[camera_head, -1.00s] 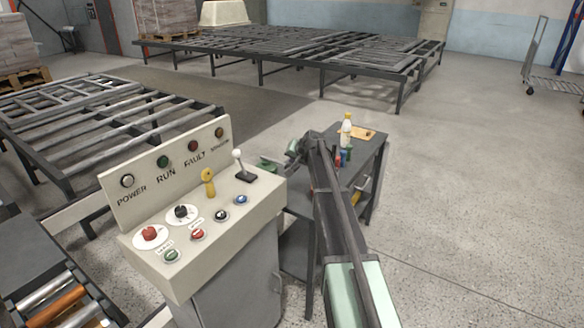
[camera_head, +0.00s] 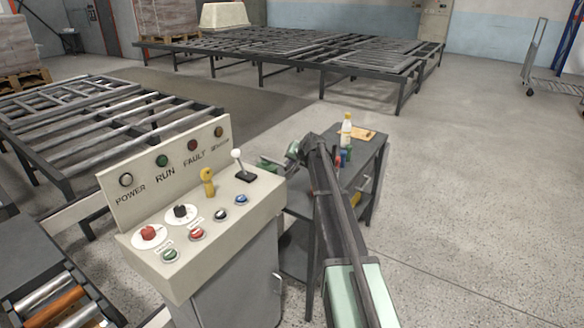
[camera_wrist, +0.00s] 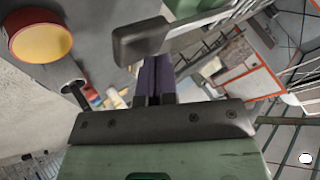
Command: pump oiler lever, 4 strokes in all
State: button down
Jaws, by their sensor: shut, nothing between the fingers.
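The lever (camera_wrist: 140,42) shows in the wrist view as a dark paddle with a bar running to the upper right. A green part (camera_wrist: 192,6), which looks like the oiler's body, is cut off at the top edge. My gripper (camera_wrist: 153,66) is shut and empty, its fingertips close beside the lever's paddle; I cannot tell whether they touch it. In the head view a green part of what looks like the oiler (camera_head: 268,164) shows between the control panel and my wrist. My fingers and the lever are not clear there.
The grey cart (camera_head: 374,160) carries a white bottle (camera_head: 346,130), a tan board (camera_head: 364,134) and small coloured containers. The control panel (camera_head: 215,222) stands close left of my arm. A round yellow-and-red thing (camera_wrist: 38,40) is at left in the wrist view.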

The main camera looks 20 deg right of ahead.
jog(key=shift+s+f+b, duration=0.15)
jog(key=shift+f+b, duration=1.05)
jog(key=shift+b, duration=0.1)
dwell(0.9)
dwell(0.5)
jog(key=shift+w+a+r+p, duration=0.1)
jog(key=shift+w+r+p, duration=0.1)
jog(key=shift+r+p, duration=1.85)
jog(key=shift+p, duration=0.15)
notch_tip(320, 180, up, 5)
jog(key=p, duration=0.5)
jog(key=shift+w, duration=0.1)
dwell(1.0)
